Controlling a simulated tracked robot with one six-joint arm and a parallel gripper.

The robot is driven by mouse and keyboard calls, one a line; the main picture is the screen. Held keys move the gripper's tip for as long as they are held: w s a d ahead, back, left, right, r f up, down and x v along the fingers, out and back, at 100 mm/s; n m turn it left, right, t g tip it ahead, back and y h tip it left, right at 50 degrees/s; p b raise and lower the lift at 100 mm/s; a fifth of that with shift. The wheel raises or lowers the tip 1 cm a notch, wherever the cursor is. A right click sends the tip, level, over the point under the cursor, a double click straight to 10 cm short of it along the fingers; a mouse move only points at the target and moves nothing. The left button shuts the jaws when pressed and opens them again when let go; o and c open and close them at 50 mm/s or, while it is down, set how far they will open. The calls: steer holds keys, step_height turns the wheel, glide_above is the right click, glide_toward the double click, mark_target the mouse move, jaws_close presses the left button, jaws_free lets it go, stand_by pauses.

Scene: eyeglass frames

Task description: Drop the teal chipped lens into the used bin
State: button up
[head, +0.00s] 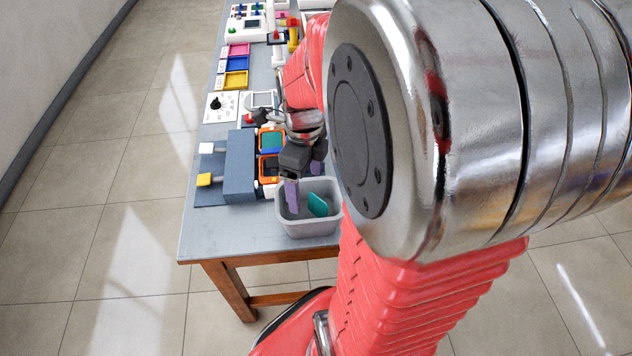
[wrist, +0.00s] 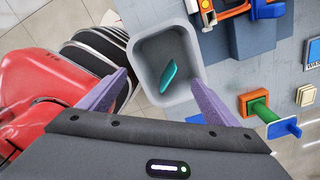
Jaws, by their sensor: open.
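The teal lens (head: 318,204) lies inside the grey bin (head: 308,231) at the near end of the table. In the wrist view the teal lens (wrist: 168,76) is tilted within the bin (wrist: 140,50), apart from my fingers. A chip on the lens cannot be made out. My gripper (head: 304,188) is over the bin with its purple fingers pointing down. In the wrist view my gripper (wrist: 160,95) is open, its fingers wide apart with nothing between them. My arm hides part of the bin's right side in the head view.
Pink, blue and yellow trays (head: 236,80) and a white dial box (head: 221,106) sit farther back. The table's near edge (head: 255,258) is close to the bin.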

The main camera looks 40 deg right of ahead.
step_height(320, 180, up, 14)
steer(key=shift+f, duration=0.15)
stand_by(0.7)
stand_by(0.7)
steer(key=s+a+n+t, duration=0.2)
steer(key=a+n, duration=0.6)
steer(key=n, duration=0.7)
steer(key=s+a+n+t, duration=0.2)
steer(key=a+n, duration=0.6)
steer(key=n, duration=0.7)
steer(key=shift+f+n+t, duration=0.4)
steer(key=shift+f+t, duration=0.05)
steer(key=shift+t, duration=0.35)
